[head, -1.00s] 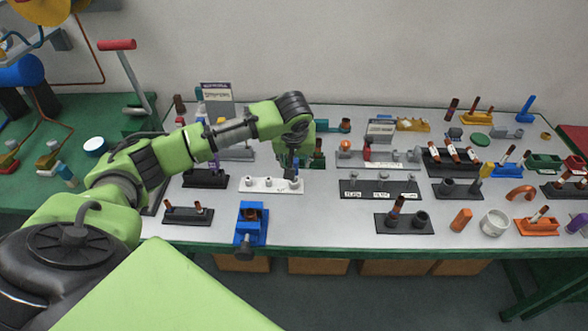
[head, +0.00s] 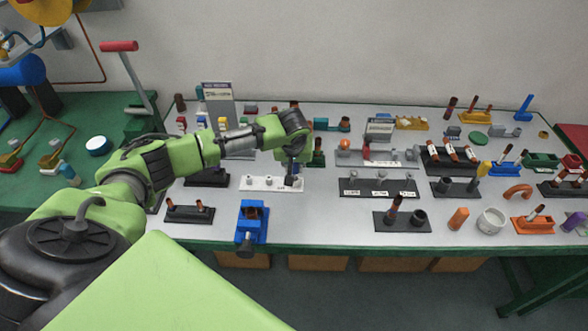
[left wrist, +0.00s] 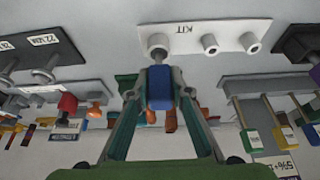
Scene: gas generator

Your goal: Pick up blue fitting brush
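In the head view my left gripper (head: 291,178) points down at the right end of the white holder (head: 262,184). There the fingers mostly hide the brush. I cannot tell whether its lower end is inside the socket. My right gripper is not in view.
A blue clamp-like block (head: 252,222) stands in front of the holder. A black rack (head: 378,189) lies to its right and a small black rack (head: 188,214) to its left. Bare table shows between them. More racks and a sign (head: 218,92) stand behind.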

